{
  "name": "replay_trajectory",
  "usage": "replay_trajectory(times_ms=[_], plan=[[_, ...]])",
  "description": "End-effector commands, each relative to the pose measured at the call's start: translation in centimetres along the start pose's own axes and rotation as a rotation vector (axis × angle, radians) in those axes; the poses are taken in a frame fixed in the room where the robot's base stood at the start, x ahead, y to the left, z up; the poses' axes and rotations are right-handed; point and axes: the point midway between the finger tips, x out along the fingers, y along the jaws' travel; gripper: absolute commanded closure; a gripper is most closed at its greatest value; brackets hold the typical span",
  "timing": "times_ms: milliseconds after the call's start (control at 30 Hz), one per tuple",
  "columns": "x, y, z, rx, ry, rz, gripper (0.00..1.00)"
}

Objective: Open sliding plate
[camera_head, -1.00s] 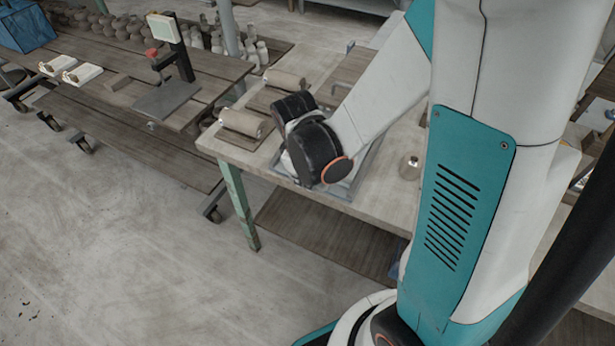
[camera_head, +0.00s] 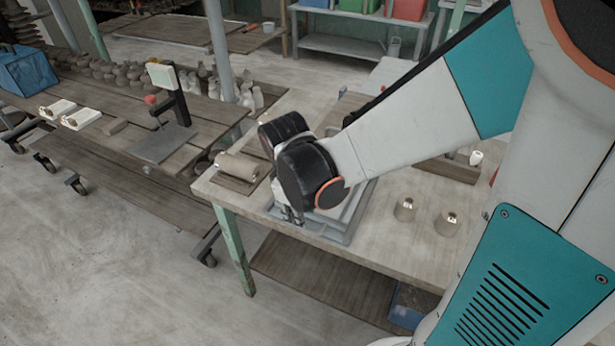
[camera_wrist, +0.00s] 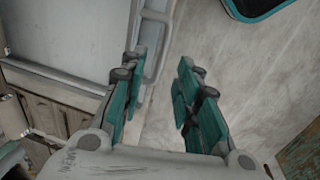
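A grey, shallow tray-like box (camera_head: 338,232) lies on the worktable under my arm in the head view. In the wrist view, a flat pale grey plate (camera_wrist: 75,35) fills the upper left. A grey bar handle (camera_wrist: 157,40) runs along its right edge. My gripper (camera_wrist: 157,70) is open, its teal fingers spread and empty. The handle shows near the gap, by the left finger; I cannot tell whether they touch. In the head view, my gripper (camera_head: 290,212) is near the tray's front left corner, mostly hidden by my black wrist joint.
The table (camera_head: 385,245) also bears a clay roll on a board (camera_head: 238,167) at left and two small clay pieces, one here (camera_head: 405,208), at right. A wooden bench (camera_head: 110,150) with a stand (camera_head: 172,100) is at left. Open floor (camera_head: 120,270) lies in front.

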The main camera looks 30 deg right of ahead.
Motion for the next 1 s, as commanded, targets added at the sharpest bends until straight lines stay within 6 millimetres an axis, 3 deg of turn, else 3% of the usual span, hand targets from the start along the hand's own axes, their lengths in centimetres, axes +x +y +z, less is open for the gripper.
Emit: replay_trajectory(times_ms=[200,400,800,833,933,1000], plan=[[-3.5,-0.4,0.3,-0.002,0.0,0.0,0.7],[-5.6,-0.3,0.3,-0.002,0.0,0.0,0.7],[-6.2,-0.3,0.3,-0.001,0.0,0.0,0.7],[-6.2,-0.3,0.3,-0.001,0.0,0.0,0.72],[-6.2,-0.1,0.2,-0.017,-0.001,0.002,0.95],[-6.3,0.5,-0.1,-0.066,-0.006,0.009,1.0]])
